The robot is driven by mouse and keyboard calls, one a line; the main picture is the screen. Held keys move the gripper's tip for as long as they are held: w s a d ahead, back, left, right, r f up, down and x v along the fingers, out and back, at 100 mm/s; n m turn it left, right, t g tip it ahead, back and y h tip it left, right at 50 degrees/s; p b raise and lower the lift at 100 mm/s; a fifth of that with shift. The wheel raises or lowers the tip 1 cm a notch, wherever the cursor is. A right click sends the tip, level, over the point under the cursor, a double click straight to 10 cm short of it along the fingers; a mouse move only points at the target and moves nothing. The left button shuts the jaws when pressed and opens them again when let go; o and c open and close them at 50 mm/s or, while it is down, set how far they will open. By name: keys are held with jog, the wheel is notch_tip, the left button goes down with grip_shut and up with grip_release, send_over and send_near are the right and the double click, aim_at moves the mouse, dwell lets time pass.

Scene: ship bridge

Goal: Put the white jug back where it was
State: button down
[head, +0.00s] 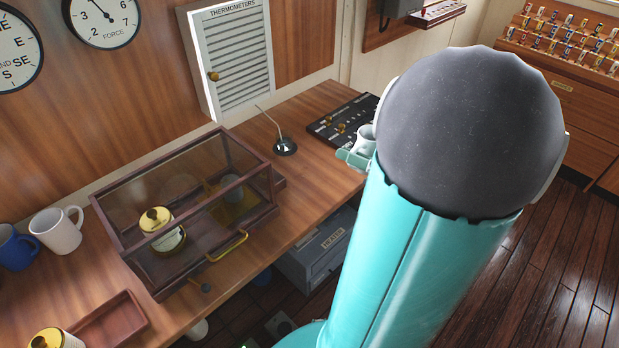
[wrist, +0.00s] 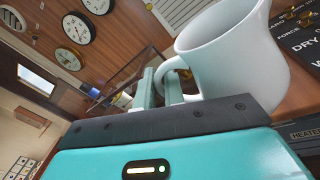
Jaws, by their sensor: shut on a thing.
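The white jug (wrist: 235,55) is large in the wrist view, tilted in that picture, with its handle toward my fingers. My gripper (wrist: 160,87) is shut on the jug's handle. In the head view a small part of the jug (head: 366,139) shows at the right end of the wooden desk, beside my arm, and a teal finger of my gripper (head: 350,157) is next to it. My arm hides the rest. I cannot tell whether the jug touches the desk.
A dark switch panel (head: 337,124) lies close to the jug. A glass-sided case (head: 190,210) with a yellow-lidded jar inside stands on the desk. A white mug (head: 57,231), a blue mug (head: 16,247) and a wooden tray (head: 110,322) are at left. A thin-stemmed item (head: 286,147) stands mid-desk.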

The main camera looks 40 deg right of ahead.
jog(key=shift+s+a+r, duration=0.1)
jog(key=shift+w+a+f, duration=0.4)
jog(key=shift+w+f, duration=1.8)
jog(key=shift+w, duration=0.15)
jog(key=shift+w+a+f, duration=0.45)
jog(key=shift+w+f, duration=1.75)
jog(key=shift+w, duration=0.15)
jog(key=shift+w+a+f, duration=0.4)
jog(key=shift+w+f, duration=1.8)
jog(key=shift+w, duration=0.15)
jog(key=c, duration=1.5)
grip_release()
